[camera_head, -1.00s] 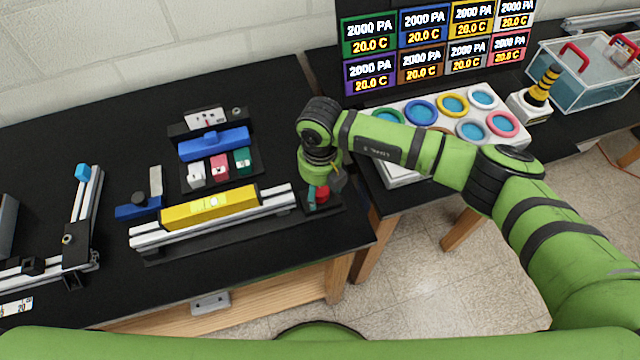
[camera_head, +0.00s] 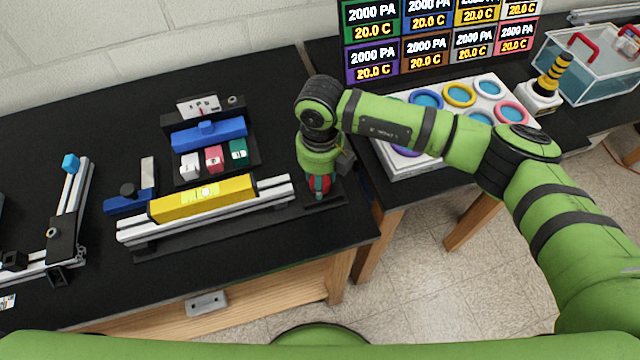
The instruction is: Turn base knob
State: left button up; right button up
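The red base knob (camera_head: 321,184) sits on a small black base at the right end of the silver extrusion rail (camera_head: 275,195), near the table's right edge. My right gripper (camera_head: 319,190) points down over the knob. A teal piece of the gripper shows in front of the red, and the knob is partly hidden. I cannot tell whether the fingers touch the knob or how far apart they are. A yellow level (camera_head: 205,198) lies along the rail. My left gripper is not in view.
A blue block (camera_head: 209,134) and a black holder with white, pink and green blocks (camera_head: 214,158) stand behind the rail. Another extrusion frame (camera_head: 70,225) stands at left. At right, a white tray with coloured rings (camera_head: 398,165) stands below the display panels (camera_head: 428,50).

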jog(key=n+b, duration=0.4)
jog(key=b, duration=0.1)
jog(key=n+b, duration=0.4)
jog(key=b, duration=0.2)
jog(key=n+b, duration=0.4)
jog(key=b, duration=0.2)
jog(key=shift+f, duration=0.3)
jog(key=shift+r+n+b, duration=0.1)
jog(key=shift+n+b, duration=0.95)
jog(key=shift+n, duration=0.05)
jog(key=shift+r+n+b, duration=0.1)
jog(key=shift+n+b, duration=0.6)
jog(key=shift+n, duration=0.4)
jog(key=o, duration=1.1)
jog(key=shift+o, duration=0.2)
jog(key=shift+r, duration=0.1)
